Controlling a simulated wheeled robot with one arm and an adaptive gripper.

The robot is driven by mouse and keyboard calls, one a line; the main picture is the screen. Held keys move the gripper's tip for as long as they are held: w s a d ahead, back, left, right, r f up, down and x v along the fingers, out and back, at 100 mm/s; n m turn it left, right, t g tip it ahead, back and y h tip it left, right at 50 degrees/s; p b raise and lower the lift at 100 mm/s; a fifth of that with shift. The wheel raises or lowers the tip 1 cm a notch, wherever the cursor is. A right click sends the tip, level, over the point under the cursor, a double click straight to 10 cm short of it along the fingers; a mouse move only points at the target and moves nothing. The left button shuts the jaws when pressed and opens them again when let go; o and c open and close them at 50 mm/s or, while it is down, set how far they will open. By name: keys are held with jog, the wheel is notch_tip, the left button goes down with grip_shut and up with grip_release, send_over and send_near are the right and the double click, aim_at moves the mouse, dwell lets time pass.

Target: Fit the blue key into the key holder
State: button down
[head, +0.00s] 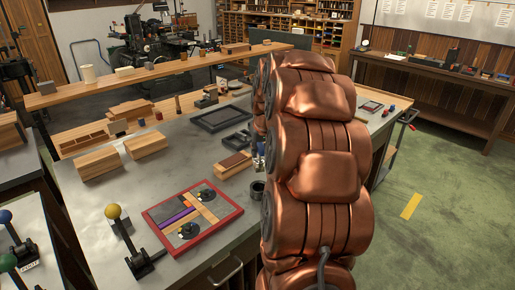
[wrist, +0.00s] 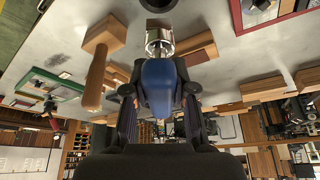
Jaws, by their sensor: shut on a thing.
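The blue key (wrist: 160,84) has a rounded blue grip and a shiny metal end (wrist: 159,42). In the wrist view it sits between the dark fingers of my gripper (wrist: 158,97), which is shut on it. The metal end points away from the palm, toward a dark round opening (wrist: 158,4) at the top edge, and appears apart from it. In the head view a dark cup (head: 257,190) stands on the bench beside my arm. I cannot tell for sure whether either is the key holder. My copper arm hides most of the gripper in the head view.
A red-framed tray (head: 221,237) with coloured pieces lies on the grey bench. A yellow-knobbed lever (head: 114,213) stands left of it. Wooden blocks (head: 146,145) and a dark tray (head: 221,118) stand behind. A wooden mallet (wrist: 97,65) shows near the key in the wrist view.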

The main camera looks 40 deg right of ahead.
aim_at(260, 165)
jog(key=shift+s+f+b, duration=0.1)
jog(key=shift+b, duration=0.35)
jog(key=shift+f, duration=0.15)
jog(key=shift+a+f+b, duration=0.1)
jog(key=shift+f+b, duration=1.45)
jog(key=shift+f, duration=1.1)
jog(key=shift+b, duration=0.9)
jog(key=shift+f+b, duration=1.3)
jog(key=shift+f, duration=1.05)
jog(key=c, duration=0.9)
grip_release()
jog(key=shift+o, duration=0.2)
